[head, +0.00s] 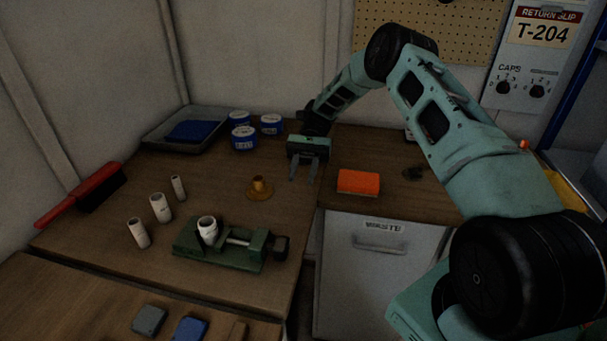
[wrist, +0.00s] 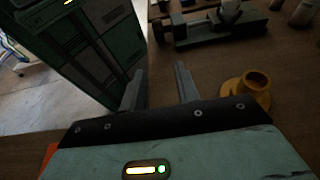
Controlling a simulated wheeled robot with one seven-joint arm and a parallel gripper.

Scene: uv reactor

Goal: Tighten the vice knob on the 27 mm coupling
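A green vice (head: 225,248) stands near the front right of the wooden workbench, with a white coupling (head: 208,228) upright between its jaws. Its dark square knob (head: 281,246) is at the right end of the screw. In the wrist view the vice (wrist: 215,35) shows at the top, with the knob (wrist: 158,29) at its left end and the coupling (wrist: 231,8) partly cut off. My gripper (head: 304,176) is open and empty above the bench, behind the vice and apart from it. Its two fingers (wrist: 158,85) also show in the wrist view with nothing between them.
A brass flanged piece (head: 260,188) stands between my gripper and the vice. Several white couplings (head: 160,208) stand left of the vice. An orange block (head: 358,181) lies on the counter at right, above the waste cabinet (head: 380,260). Blue-labelled tubs (head: 243,138) and a tray (head: 155,137) are behind.

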